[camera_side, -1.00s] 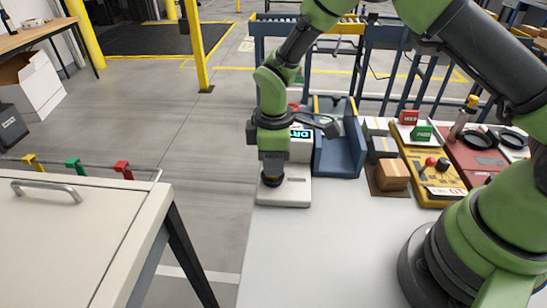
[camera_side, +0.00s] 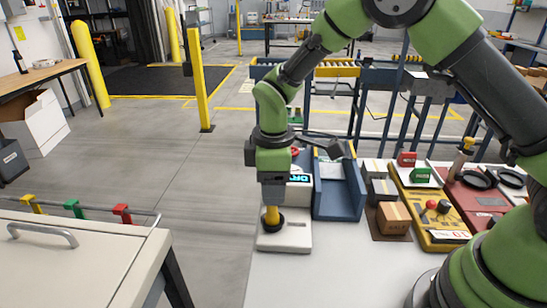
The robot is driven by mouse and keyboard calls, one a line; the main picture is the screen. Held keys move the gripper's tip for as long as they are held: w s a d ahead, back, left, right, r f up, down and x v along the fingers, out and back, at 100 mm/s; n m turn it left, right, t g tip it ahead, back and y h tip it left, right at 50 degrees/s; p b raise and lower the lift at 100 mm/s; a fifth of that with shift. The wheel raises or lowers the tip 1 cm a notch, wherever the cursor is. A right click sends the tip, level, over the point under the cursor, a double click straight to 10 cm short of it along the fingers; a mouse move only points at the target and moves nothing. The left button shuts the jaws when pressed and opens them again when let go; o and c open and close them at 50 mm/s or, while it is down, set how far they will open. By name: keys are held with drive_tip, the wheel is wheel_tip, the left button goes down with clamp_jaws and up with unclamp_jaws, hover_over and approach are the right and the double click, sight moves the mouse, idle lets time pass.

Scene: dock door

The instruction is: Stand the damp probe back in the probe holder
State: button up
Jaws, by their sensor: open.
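The damp probe shows as a yellow handle (camera_side: 271,214) standing upright in the black ring of the probe holder (camera_side: 270,243), which is the pale base at the near left of the bench. My gripper (camera_side: 271,202) is directly above, pointing down, with its jaws open. It covers the top of the handle, so I cannot tell whether the jaws still surround it. The probe's lower end is hidden inside the ring. Behind my gripper, a lit readout (camera_side: 299,178) on the pale meter is partly hidden.
A blue angled stand (camera_side: 337,198) is close to the right of the holder. Small boxes (camera_side: 393,217), a yellow control panel (camera_side: 432,210) and a red panel (camera_side: 478,205) lie further right. The bench front is clear. A cream cabinet (camera_side: 80,262) stands left, across a gap.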

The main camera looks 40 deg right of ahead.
wheel_tip(320, 180, up, 7)
drive_tip(key=shift+f, duration=0.1)
drive_tip(key=shift+s+d+r, duration=0.1)
drive_tip(key=shift+s+r, duration=0.05)
drive_tip(key=shift+r, duration=0.35)
drive_tip(key=s+d+r+m+t+y, duration=0.1)
drive_tip(key=s+d+r+m+t, duration=0.1)
drive_tip(key=s+r+m, duration=0.35)
drive_tip(key=s+d+r+m+t, duration=0.2)
drive_tip(key=s+r+m, duration=0.1)
drive_tip(key=s, duration=0.4)
drive_tip(key=s+d+r+m+t+y, duration=0.1)
drive_tip(key=s+r+m+t, duration=0.2)
drive_tip(key=s, duration=0.4)
drive_tip(key=shift+s+d+r+m, duration=0.35)
drive_tip(key=shift+r+m, duration=0.3)
drive_tip(key=shift+m, duration=0.6)
